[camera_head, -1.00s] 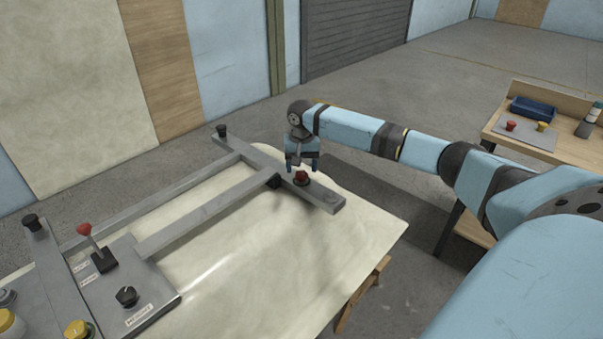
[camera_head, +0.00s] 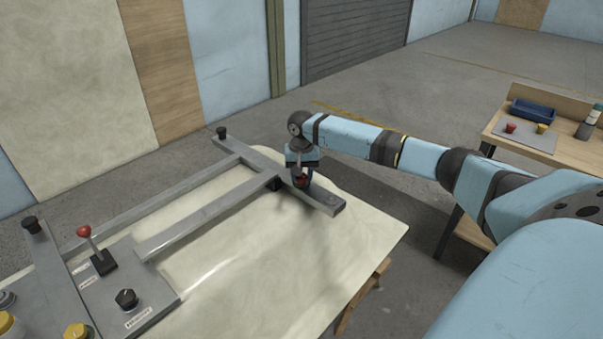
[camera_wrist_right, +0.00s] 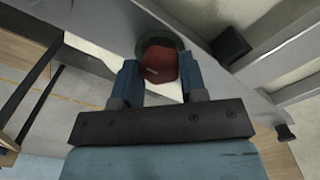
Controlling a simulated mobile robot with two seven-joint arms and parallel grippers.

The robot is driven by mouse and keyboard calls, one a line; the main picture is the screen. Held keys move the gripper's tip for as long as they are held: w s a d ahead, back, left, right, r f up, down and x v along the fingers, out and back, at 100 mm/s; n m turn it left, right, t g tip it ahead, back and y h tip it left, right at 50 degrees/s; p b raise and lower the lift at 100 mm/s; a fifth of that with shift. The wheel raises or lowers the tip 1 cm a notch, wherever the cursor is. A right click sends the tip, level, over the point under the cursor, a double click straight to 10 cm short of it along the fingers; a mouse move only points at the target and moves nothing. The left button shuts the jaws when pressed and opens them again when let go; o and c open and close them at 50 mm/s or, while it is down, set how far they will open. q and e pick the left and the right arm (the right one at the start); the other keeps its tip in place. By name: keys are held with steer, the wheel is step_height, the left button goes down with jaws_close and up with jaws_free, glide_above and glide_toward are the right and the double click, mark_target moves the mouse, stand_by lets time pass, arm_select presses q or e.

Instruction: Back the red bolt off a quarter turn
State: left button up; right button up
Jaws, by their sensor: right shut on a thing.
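The red bolt (camera_wrist_right: 158,66) sits on the grey metal frame (camera_head: 325,203) near its right end, with a dark green ring (camera_wrist_right: 176,40) around its base. My right gripper (camera_head: 302,181) is down over the bolt from above. In the right wrist view its two blue fingers (camera_wrist_right: 160,80) stand on either side of the red head, shut on it. In the head view the fingers hide most of the bolt, and only a little red shows between them. My left gripper is not in view.
The frame lies on a pale panel (camera_head: 350,240). A control plate with a red-knobbed lever (camera_head: 84,231) and a black knob (camera_head: 126,299) is at the left. A side table at the right holds a blue bin (camera_head: 533,110) and red and yellow pieces.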

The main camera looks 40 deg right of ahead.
steer(key=n+p, duration=0.1)
steer(key=p, duration=0.1)
steer(key=shift+r+p, duration=0.3)
steer(key=shift+n+p, duration=0.8)
steer(key=shift+p, duration=0.4)
steer(key=shift+n+p, duration=0.9)
steer(key=shift+p, duration=0.3)
steer(key=n+p, duration=0.2)
steer(key=shift+n+p, duration=0.3)
steer(key=shift+n, duration=0.1)
steer(key=shift+f+n+p, duration=0.1)
steer(key=shift+n+p, duration=0.55)
steer(key=shift+n, duration=0.25)
steer(key=n+p, duration=0.2)
steer(key=n, duration=0.2)
steer(key=shift+f, duration=0.1)
steer(key=n, duration=0.3)
steer(key=shift+p, duration=0.3)
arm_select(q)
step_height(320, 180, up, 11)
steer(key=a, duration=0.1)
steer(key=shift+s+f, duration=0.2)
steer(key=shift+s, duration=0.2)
arm_select(e)
steer(key=shift+n, duration=0.4)
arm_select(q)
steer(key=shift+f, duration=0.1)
arm_select(e)
steer(key=shift+n, duration=0.3)
